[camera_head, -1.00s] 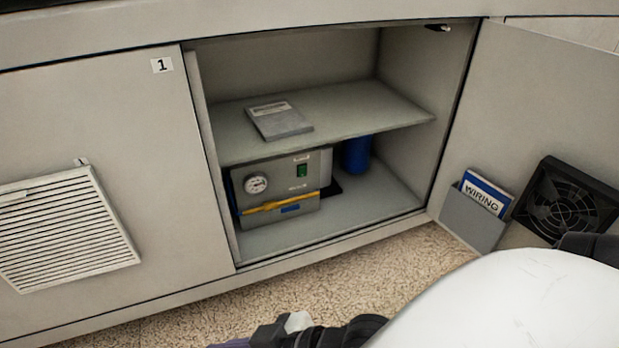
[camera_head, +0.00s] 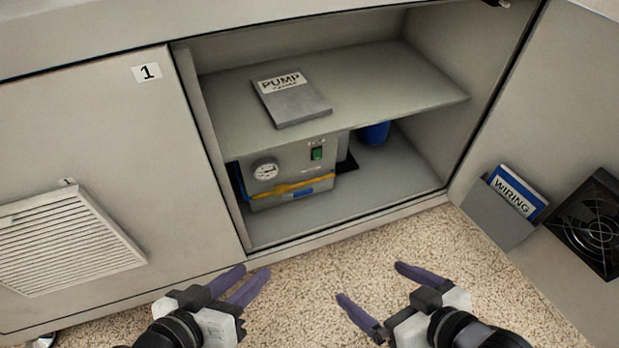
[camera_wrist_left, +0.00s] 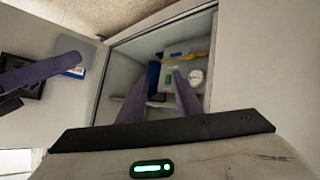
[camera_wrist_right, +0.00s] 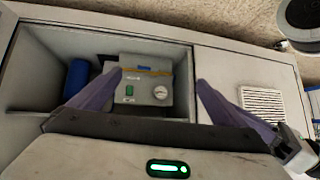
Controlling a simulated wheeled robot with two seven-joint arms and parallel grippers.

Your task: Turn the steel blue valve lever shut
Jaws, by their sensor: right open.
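I cannot make out a steel blue valve lever for certain. A grey pump box (camera_head: 290,173) stands on the cabinet floor, with a round gauge, a green switch and a yellow strip. A small blue patch (camera_head: 303,193) shows below the strip; I cannot tell whether it is a label or a lever. The box also shows in the left wrist view (camera_wrist_left: 184,66) and right wrist view (camera_wrist_right: 143,91). My left gripper (camera_head: 256,269) is partly open and empty, in front of the cabinet's lower edge. My right gripper (camera_head: 369,281) is wide open and empty, farther right.
A blue cylinder (camera_head: 375,133) stands behind the box, partly hidden by the shelf (camera_head: 400,90). A pump booklet (camera_head: 291,98) lies on the shelf. The open door (camera_head: 485,150) at right carries a wiring booklet (camera_head: 516,191) and a fan (camera_head: 592,222). Speckled floor (camera_head: 320,260) lies clear in front.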

